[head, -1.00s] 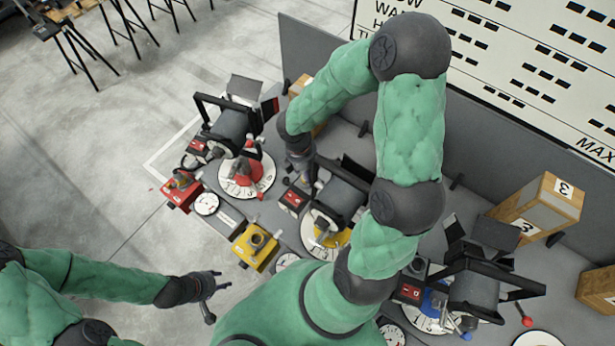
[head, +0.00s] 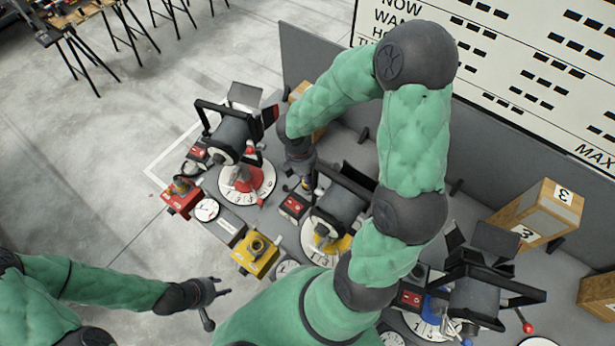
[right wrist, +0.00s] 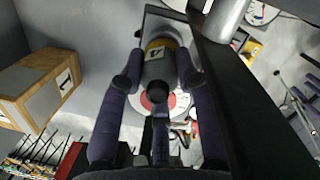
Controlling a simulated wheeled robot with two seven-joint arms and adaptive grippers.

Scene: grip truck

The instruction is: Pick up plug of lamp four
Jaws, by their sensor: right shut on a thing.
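The plug has a yellow band and a white label that looks like a 4. In the head view my right gripper (head: 305,178) is between the red-dial lamp (head: 230,135) and the yellow-dial lamp (head: 340,205); the plug is not clear there. My left gripper (head: 212,296) is open and empty at the lower left, over the floor, away from the lamps.
A yellow box (head: 255,254) and a red box (head: 181,196) sit along the bench's near edge. A blue-dial lamp (head: 475,295) stands at the right. A wooden block (right wrist: 40,88) is left of my right gripper.

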